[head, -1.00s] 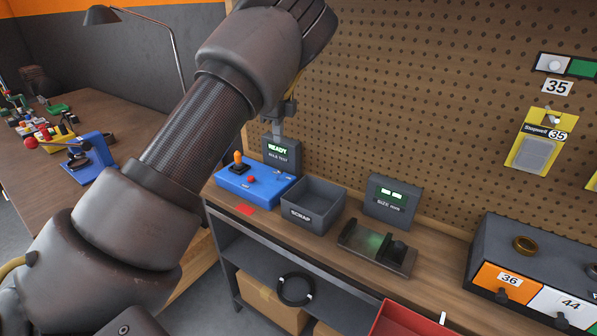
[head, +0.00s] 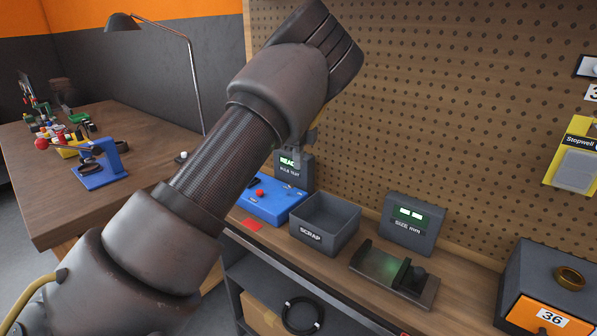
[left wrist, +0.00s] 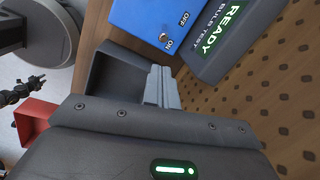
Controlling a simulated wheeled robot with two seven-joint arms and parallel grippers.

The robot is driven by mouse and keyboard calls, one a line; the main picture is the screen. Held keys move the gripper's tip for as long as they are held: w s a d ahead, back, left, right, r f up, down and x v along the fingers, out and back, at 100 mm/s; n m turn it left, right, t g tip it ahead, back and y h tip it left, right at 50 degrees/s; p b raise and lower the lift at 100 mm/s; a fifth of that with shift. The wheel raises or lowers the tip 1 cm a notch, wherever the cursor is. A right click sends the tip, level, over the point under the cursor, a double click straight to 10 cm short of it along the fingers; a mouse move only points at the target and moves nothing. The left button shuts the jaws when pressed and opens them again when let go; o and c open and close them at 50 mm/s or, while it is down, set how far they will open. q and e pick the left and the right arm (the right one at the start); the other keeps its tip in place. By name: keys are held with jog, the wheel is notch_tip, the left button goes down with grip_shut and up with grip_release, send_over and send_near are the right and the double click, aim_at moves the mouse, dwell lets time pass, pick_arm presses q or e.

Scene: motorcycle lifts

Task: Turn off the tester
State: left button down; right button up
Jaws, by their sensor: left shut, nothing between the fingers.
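The tester is a blue box (head: 272,203) on the bench in the head view, with a dark display post (head: 294,174) lit green. In the left wrist view the display (left wrist: 222,35) reads READY, BULB TEST. The tester's blue top (left wrist: 140,14) carries a small switch (left wrist: 163,37) between OFF and ON marks; its lever looks nearer ON. My left gripper (left wrist: 162,88) is shut and empty, apart from the switch. In the head view the left gripper (head: 302,150) hangs by the display and covers part of it. My arm hides part of the tester. My right gripper is out of view.
A grey SCRAP bin (head: 325,225) stands right of the tester. Beyond it are a size gauge (head: 413,222) and a dark cradle (head: 394,272). A pegboard (head: 430,110) rises close behind.

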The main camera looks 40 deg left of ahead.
aim_at(289, 190)
pick_arm(q)
jog(key=f, duration=0.6)
jog(key=w+a+f, duration=0.1)
jog(key=f, duration=0.2)
jog(key=shift+p, duration=0.3)
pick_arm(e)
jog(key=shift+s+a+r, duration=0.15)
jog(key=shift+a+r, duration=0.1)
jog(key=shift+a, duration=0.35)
pick_arm(q)
jog(key=shift+s+r, duration=0.1)
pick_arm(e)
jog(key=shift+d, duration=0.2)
